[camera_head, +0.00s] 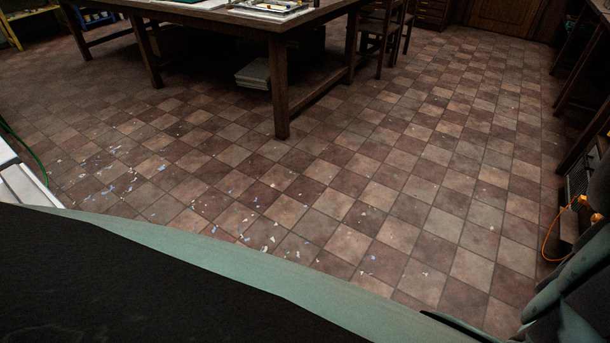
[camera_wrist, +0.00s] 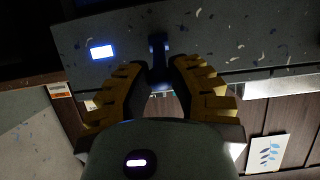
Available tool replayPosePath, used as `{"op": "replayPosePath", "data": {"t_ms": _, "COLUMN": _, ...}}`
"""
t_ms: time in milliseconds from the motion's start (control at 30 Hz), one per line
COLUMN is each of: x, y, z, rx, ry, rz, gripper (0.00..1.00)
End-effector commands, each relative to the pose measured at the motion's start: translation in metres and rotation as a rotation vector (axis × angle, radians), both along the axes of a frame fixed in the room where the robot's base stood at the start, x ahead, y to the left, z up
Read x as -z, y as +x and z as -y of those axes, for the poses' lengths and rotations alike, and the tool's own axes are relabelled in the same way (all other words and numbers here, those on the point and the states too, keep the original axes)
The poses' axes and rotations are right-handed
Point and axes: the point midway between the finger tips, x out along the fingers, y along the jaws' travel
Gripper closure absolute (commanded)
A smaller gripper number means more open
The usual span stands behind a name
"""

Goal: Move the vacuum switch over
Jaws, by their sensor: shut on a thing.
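The vacuum switch shows in the wrist view as a dark upright lever (camera_wrist: 158,43) on a dark grey speckled panel (camera_wrist: 215,38). A lit white-blue display (camera_wrist: 102,52) sits on the panel left of the lever. My gripper (camera_wrist: 158,68), with yellow and black fingers, reaches up to the panel from below. Its fingertips are on both sides of the lever's lower part, shut on it, and hide that part. Neither the switch nor my gripper can be made out in the head view.
A wooden table (camera_head: 281,85) and a chair (camera_head: 383,30) stand at the back of the head view. Scraps litter the tiled floor (camera_head: 330,200), which is otherwise open in the middle. An orange cable (camera_head: 547,240) hangs at the right. A leaf print (camera_wrist: 267,153) shows in the wrist view.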

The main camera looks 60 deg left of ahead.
Motion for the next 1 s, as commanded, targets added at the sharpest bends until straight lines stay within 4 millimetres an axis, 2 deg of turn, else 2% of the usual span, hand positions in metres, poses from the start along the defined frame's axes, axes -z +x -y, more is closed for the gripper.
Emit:
{"op": "replayPosePath", "data": {"t_ms": 300, "x": 0.017, "y": -0.001, "z": -0.006, "rx": -0.004, "ry": 0.002, "rz": 0.001, "gripper": 0.98}}
{"op": "replayPosePath", "data": {"t_ms": 767, "x": 0.019, "y": -0.002, "z": -0.008, "rx": -0.003, "ry": 0.005, "rz": -0.001, "gripper": 0.99}}
{"op": "replayPosePath", "data": {"t_ms": 1000, "x": 0.032, "y": -0.003, "z": -0.009, "rx": -0.003, "ry": 0.007, "rz": -0.002, "gripper": 0.99}}
